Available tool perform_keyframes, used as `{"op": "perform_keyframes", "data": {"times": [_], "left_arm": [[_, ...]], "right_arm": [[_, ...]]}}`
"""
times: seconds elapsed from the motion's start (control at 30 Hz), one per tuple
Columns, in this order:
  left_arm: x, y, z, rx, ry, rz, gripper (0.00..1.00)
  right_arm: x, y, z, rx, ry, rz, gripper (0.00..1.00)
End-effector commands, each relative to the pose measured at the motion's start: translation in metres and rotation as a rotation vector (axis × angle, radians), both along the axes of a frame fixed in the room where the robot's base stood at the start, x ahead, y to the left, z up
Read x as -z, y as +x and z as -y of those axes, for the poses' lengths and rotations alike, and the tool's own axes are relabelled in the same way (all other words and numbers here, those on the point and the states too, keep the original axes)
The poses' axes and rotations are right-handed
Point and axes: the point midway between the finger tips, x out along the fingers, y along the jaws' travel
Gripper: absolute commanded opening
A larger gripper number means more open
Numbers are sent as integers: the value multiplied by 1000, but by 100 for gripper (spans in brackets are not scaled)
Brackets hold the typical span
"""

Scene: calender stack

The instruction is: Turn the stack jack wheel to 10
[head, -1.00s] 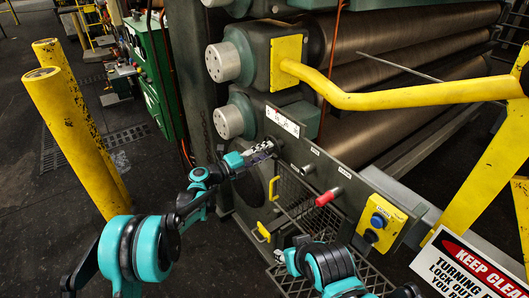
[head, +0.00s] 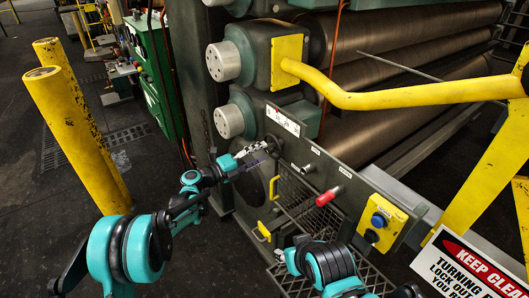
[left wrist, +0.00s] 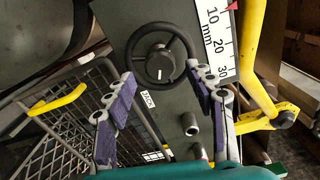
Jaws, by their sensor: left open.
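The stack jack wheel (left wrist: 165,55) is a black handwheel with a pale mark on its hub; it also shows in the head view (head: 274,147), small and dark. A white millimetre scale (left wrist: 216,37) marked 10, 20, 30 lies beside it, with a red mark at its edge near the 10; the exact reading is unclear. My left gripper (left wrist: 163,77) is open and empty, its purple-padded fingers spread before the wheel, apart from it as far as I can tell. In the head view my left gripper (head: 262,154) points at the wheel.
Metal stubs stand below the wheel. A mesh guard (head: 297,195) with yellow handles, a red-capped lever (head: 328,196) and a yellow button box (head: 381,222) sit close by. A yellow rail (head: 400,98) crosses right. Yellow posts (head: 80,130) stand left; the floor between is clear.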

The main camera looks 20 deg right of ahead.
Motion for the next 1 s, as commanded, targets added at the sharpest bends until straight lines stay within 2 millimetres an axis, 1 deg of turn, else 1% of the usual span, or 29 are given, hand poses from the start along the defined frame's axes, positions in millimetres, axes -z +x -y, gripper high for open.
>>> {"op": "perform_keyframes", "data": {"times": [0.03, 0.2, 0.3, 0.4, 0.5, 0.6, 1.0], "left_arm": [[0, -3, -13, -4, 0, 0, 55], [0, -16, -48, -4, 0, 0, 55], [0, -23, -65, -3, 1, 0, 55], [0, -28, -77, -1, 1, 0, 55], [0, -30, -84, -1, 1, 0, 55], [0, -32, -87, 1, 1, 0, 55], [0, -32, -86, 1, 2, 1, 55]], "right_arm": [[0, 0, 0, 0, 0, 0, 40], [0, 0, 0, 0, 0, 0, 40], [0, 0, 0, 0, 0, 0, 40], [0, 0, 0, 0, 0, 0, 40], [0, 0, 0, 0, 0, 0, 40], [0, 0, 0, 0, 0, 0, 40], [0, 0, 0, 0, 0, 0, 40]]}}
